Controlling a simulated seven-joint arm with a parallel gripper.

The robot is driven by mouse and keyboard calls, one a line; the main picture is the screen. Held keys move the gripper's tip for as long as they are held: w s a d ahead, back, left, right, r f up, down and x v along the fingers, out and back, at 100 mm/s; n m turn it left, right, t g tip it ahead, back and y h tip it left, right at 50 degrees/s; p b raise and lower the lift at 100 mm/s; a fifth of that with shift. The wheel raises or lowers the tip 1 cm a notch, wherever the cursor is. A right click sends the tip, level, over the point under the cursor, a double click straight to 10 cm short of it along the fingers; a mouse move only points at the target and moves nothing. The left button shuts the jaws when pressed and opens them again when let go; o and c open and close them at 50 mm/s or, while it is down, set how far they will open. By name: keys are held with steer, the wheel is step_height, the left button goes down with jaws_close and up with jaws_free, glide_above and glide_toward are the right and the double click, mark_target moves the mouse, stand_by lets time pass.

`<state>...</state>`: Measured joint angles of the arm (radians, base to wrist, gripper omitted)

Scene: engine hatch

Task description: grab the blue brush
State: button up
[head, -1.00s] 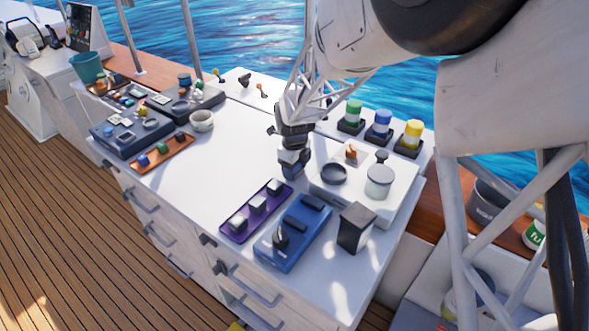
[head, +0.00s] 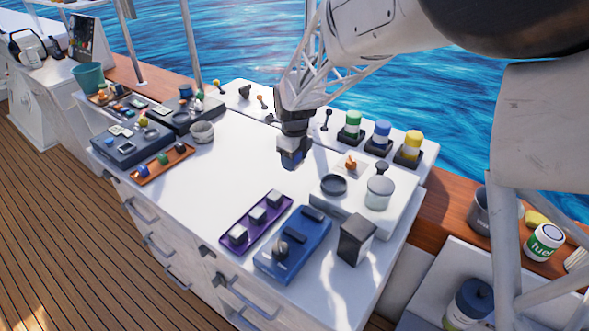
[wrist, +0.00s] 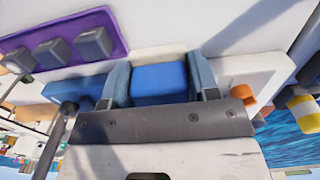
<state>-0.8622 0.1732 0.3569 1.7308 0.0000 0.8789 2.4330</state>
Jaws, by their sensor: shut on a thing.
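The blue brush (wrist: 160,80) is a blue block with a pale, cream-coloured strip at its far end in the wrist view. It sits between the two fingers of my gripper (wrist: 160,88), which are shut on its sides. In the head view my gripper (head: 292,160) hangs over the white counter, left of the white panel with the round dial, with a little blue showing at its tip. The gap to the counter is hard to judge.
A purple tray (head: 232,247) with grey cubes and a blue box (head: 292,248) with a lever lie in front on the white counter (head: 245,160). A white panel (head: 342,205) and a dark block (head: 356,240) are at right. The counter's middle is clear.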

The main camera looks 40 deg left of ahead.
steer(key=shift+r, duration=1.05)
steer(key=shift+d+r, duration=0.1)
